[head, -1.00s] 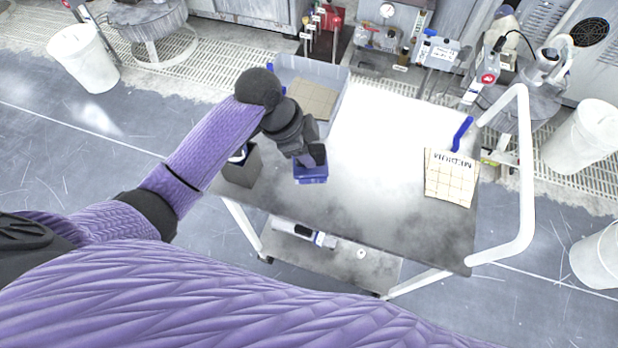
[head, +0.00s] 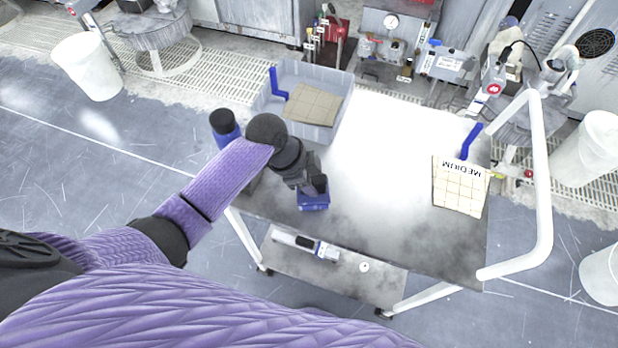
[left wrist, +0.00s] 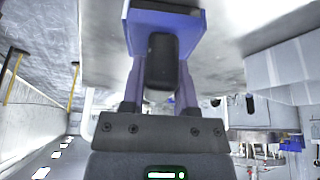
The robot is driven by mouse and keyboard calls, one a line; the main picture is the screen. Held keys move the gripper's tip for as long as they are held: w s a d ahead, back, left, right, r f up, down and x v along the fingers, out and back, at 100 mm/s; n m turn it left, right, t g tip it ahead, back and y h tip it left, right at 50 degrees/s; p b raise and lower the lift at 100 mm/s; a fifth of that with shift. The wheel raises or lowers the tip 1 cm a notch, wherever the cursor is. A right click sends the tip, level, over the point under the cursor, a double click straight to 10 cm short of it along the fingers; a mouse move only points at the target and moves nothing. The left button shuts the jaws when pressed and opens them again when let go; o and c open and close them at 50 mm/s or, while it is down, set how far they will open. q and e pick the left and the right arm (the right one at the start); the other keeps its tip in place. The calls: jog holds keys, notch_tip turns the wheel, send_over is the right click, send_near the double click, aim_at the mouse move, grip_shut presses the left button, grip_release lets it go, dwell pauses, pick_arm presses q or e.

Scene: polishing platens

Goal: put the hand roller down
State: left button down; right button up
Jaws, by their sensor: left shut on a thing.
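My left gripper (head: 313,188) is shut on the hand roller (head: 313,203), seen as a blue block below the fingers, over the front left part of the cart top (head: 400,225). In the left wrist view the hand roller (left wrist: 165,22) shows as a blue-violet block with a dark round grip between the fingers of the left gripper (left wrist: 160,75). I cannot tell whether it touches the cart top. My right gripper is not in view.
A grey bin (head: 345,105) with a tan pad (head: 310,104) and blue handle stands behind the gripper. A blue bottle (head: 226,133) with a black top stands left. A pad marked MEDIUM (head: 460,188) lies right, near the white cart rail (head: 541,190). The cart top's middle is clear.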

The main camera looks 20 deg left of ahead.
pick_arm(q)
jog(key=shift+s+f, duration=0.2)
jog(key=shift+f, duration=0.2)
jog(key=shift+c, duration=1.8)
grip_release()
jog(key=shift+w, duration=0.1)
jog(key=shift+r, duration=0.15)
jog(key=p+v, duration=0.4)
jog(key=v, duration=0.9)
jog(key=shift+p, duration=0.4)
jog(key=shift+w+d, duration=0.1)
jog(key=shift+d, duration=0.05)
